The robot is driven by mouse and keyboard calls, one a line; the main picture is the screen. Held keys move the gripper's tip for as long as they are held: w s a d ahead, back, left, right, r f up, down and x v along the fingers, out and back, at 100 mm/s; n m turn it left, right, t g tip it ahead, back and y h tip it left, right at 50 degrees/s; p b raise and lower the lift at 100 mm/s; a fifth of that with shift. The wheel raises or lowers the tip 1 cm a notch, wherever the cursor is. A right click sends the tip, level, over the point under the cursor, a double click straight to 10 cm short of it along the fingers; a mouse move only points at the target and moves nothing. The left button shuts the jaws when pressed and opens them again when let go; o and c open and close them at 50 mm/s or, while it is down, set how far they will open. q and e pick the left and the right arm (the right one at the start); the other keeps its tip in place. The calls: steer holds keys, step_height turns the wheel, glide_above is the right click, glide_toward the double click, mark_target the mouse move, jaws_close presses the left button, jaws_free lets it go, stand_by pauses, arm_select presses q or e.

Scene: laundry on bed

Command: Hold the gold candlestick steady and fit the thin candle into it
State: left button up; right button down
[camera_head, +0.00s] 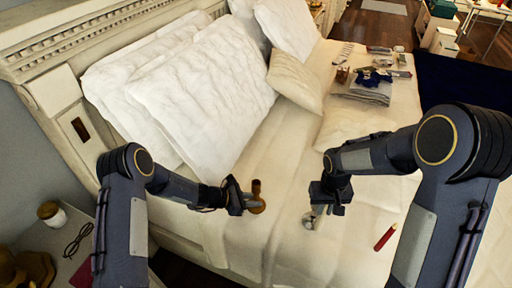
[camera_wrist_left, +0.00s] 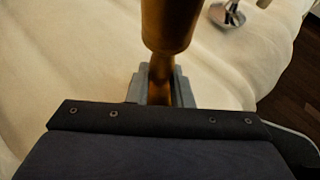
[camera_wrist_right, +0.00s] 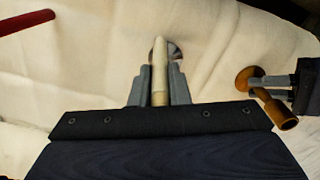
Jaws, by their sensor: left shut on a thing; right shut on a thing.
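The gold candlestick (camera_head: 256,187) is at the near edge of the bed, its round foot low and its cup up. My left gripper (camera_head: 240,197) is shut around its stem; the left wrist view shows the cup (camera_wrist_left: 168,25) in front of the jaws. The right wrist view shows its foot and cup (camera_wrist_right: 281,116) at the right. My right gripper (camera_head: 328,203) is shut on a thin pale candle (camera_wrist_right: 160,72). The candle's far end overlaps a silver candlestick (camera_wrist_right: 174,50); I cannot tell whether they touch. The candle is apart from the gold candlestick.
The silver candlestick (camera_head: 308,220) is on the bed below my right gripper. A thick red candle (camera_head: 385,237) lies to its right. Pillows (camera_head: 205,90) fill the head of the bed. Folded clothes (camera_head: 365,91) and small items lie at the far side. The bed's near edge is close.

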steer(key=w+a+r+n, duration=0.2)
steer(key=w+a+r, duration=0.4)
steer(key=a+r, duration=0.3)
steer(key=w+a+r+n, duration=0.2)
steer(key=w+a+r, duration=0.4)
steer(key=a, duration=0.5)
step_height(320, 180, down, 8)
steer(key=shift+s, duration=0.35)
steer(key=c, duration=1.4)
jaws_free()
steer(key=shift+o, duration=0.2)
